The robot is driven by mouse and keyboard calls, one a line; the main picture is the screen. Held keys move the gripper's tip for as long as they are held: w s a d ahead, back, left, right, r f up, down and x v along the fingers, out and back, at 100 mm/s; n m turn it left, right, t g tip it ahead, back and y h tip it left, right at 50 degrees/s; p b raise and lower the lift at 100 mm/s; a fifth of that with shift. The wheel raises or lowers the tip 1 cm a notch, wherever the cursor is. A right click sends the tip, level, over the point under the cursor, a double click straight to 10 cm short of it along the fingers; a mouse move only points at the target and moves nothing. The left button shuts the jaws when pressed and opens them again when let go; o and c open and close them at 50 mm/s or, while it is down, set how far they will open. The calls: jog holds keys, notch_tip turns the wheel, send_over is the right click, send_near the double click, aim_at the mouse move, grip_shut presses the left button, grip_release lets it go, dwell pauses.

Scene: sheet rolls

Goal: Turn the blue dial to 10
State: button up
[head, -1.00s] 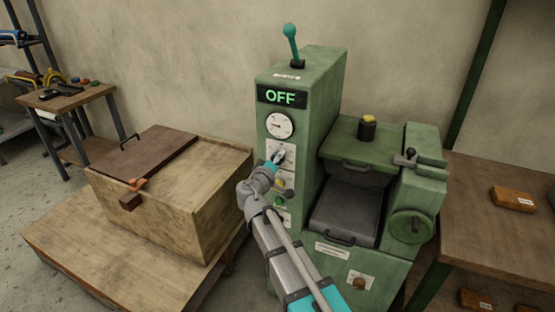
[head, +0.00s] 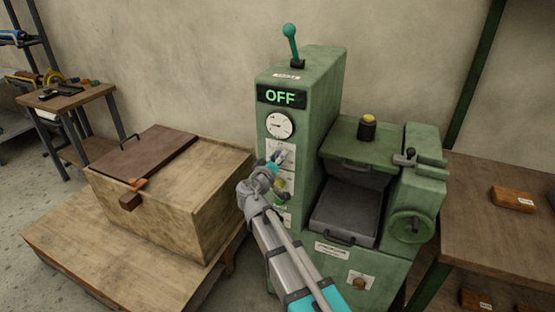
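The green machine (head: 330,75) stands in the middle of the head view, with an OFF display (head: 281,97) and a round white gauge (head: 280,124) on its front panel. Below the gauge is a white dial plate (head: 287,150). My gripper (head: 280,160) is at this plate, at the end of my grey and teal arm. The blue dial cannot be made out apart from the gripper, which covers that spot. Whether the fingers are open or shut on the dial is too small to tell.
A yellow knob (head: 278,183) sits just below my gripper. A teal-knobbed lever (head: 291,45) rises from the machine's top. A wooden crate (head: 175,215) stands close on the left, and a wooden table (head: 480,215) is on the right.

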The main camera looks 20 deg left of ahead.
jog(key=shift+o, duration=0.8)
jog(key=shift+s, duration=0.15)
jog(key=s, duration=1.1)
jog(key=shift+s+a, duration=0.4)
jog(key=shift+a, duration=0.05)
